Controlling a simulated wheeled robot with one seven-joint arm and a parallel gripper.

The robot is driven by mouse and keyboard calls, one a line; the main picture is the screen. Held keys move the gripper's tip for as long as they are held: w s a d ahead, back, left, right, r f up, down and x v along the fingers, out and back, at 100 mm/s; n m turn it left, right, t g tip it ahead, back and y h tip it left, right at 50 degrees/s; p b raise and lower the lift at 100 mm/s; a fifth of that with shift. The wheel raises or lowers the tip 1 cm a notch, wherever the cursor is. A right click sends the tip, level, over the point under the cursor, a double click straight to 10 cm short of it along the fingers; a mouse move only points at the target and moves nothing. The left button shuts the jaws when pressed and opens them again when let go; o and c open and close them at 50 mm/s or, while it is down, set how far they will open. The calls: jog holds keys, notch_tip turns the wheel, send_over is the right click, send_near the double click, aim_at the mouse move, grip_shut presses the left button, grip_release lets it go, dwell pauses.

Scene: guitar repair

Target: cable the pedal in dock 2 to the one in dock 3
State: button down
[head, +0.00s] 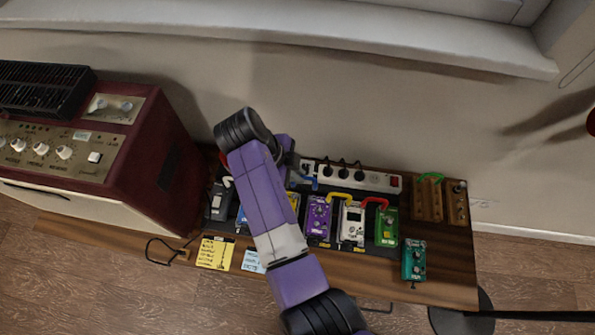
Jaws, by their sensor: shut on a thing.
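My gripper (300,177) is at the far end of my purple arm, over the pedal row, and mostly hidden by the arm. It is shut on what looks like a blue patch cable (315,184), of which only small bits show. Below it is a yellow pedal (294,201), partly covered by my arm. A blue pedal (241,220) shows at the arm's left edge, and a grey pedal (217,203) stands left of it with a white cable (227,182) at its top. I cannot read dock numbers.
Purple (319,220), white (351,225) and green (387,227) pedals stand to the right, linked by yellow (338,197) and red (375,202) cables. Behind is a power strip (378,181). A wooden rack (456,205) holds a green cable (432,176). A teal pedal (413,260) lies apart; an amplifier (150,150) stands left.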

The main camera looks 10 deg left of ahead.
jog(key=shift+d+f+b, duration=0.1)
jog(key=shift+f+b, duration=2.05)
jog(key=shift+f, duration=0.7)
jog(key=shift+f+b, duration=0.8)
jog(key=shift+f, duration=0.25)
jog(key=c, duration=1)
grip_release()
jog(key=shift+c, duration=0.2)
jog(key=shift+r, duration=0.1)
jog(key=shift+r+p, duration=3.3)
jog(key=shift+r, duration=0.65)
